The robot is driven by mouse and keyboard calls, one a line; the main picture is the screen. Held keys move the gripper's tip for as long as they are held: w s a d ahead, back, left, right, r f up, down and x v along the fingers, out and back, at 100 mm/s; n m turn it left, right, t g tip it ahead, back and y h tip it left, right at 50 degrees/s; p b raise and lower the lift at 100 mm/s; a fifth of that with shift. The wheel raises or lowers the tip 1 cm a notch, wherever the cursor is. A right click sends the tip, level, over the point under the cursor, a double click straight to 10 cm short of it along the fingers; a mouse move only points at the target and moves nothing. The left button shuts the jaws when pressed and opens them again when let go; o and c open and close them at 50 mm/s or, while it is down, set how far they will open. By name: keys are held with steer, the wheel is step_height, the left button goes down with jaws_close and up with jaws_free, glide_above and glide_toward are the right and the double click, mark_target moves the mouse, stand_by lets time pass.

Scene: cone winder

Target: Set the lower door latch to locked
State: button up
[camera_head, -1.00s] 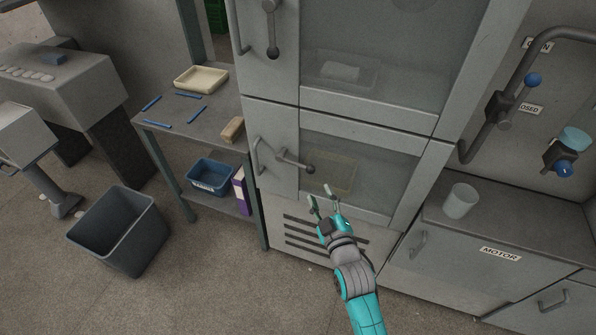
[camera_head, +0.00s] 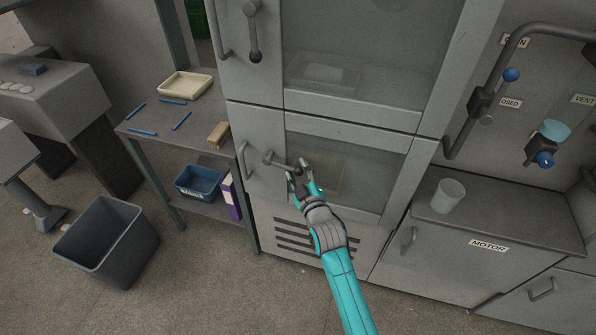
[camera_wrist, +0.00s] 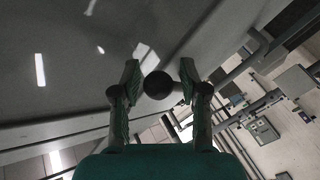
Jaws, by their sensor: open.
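The lower door latch (camera_head: 282,163) is a dark lever on the lower glass-fronted door (camera_head: 369,172). Its arm points right, nearly level, and ends in a dark ball knob. My gripper (camera_head: 297,172) is open at the knob end of the lever. In the wrist view the round dark knob (camera_wrist: 158,85) sits between the two open fingers of my gripper (camera_wrist: 159,82), with a gap showing on the right side. I cannot tell whether a finger touches it. In the head view my fingers partly cover the knob.
The lower door's handle (camera_head: 246,162) stands just left of the latch. The upper latch (camera_head: 254,38) hangs downward above. A side table (camera_head: 165,133) with a cream tray (camera_head: 186,85) is at left. A grey bin (camera_head: 105,240) stands on the floor. A clear cup (camera_head: 448,196) stands on the right counter.

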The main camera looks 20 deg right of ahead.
jaws_close()
stand_by(0.3)
